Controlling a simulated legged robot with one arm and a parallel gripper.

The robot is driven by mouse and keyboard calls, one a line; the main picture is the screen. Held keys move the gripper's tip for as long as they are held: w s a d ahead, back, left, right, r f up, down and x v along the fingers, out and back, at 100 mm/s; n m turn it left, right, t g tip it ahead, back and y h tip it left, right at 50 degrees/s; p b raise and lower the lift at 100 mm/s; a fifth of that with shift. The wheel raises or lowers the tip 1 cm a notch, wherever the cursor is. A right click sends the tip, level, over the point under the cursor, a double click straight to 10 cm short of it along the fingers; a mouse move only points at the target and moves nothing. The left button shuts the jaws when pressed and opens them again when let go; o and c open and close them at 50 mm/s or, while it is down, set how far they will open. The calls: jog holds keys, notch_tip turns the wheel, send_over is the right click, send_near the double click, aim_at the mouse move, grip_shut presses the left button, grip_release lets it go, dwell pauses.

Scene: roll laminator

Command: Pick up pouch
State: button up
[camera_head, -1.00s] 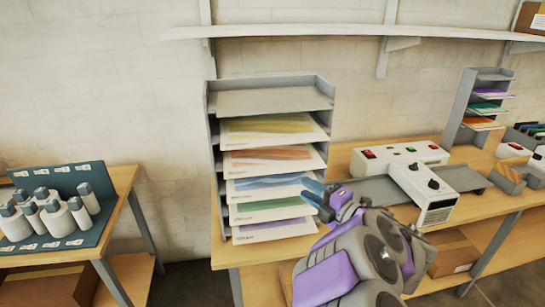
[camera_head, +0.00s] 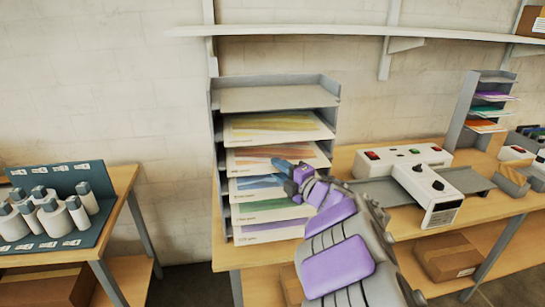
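Several pouches stick out of a grey shelf rack (camera_head: 279,98) on the wooden table. From top to bottom they are a yellow pouch (camera_head: 275,127), an orange pouch (camera_head: 260,158), a blue pouch (camera_head: 256,186), a green pouch (camera_head: 260,210) and a purple pouch (camera_head: 262,232). My gripper (camera_head: 284,168) is in front of the rack, its bluish tip over the orange and blue pouches in the picture. I cannot tell whether it touches either one. Its fingers are seen from behind, so their opening does not show. My arm hides the right ends of the lower pouches.
A smaller rack (camera_head: 475,110) is further right. Bottles (camera_head: 53,218) stand on a left table. A shelf (camera_head: 340,32) runs above.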

jog(key=shift+w+a, duration=0.15)
jog(key=shift+a, duration=0.05)
jog(key=shift+d+r, duration=0.1)
jog(key=shift+d, duration=0.45)
jog(key=shift+c, duration=1.3)
jog(key=c, duration=0.3)
jog(key=shift+a, duration=0.25)
grip_shut()
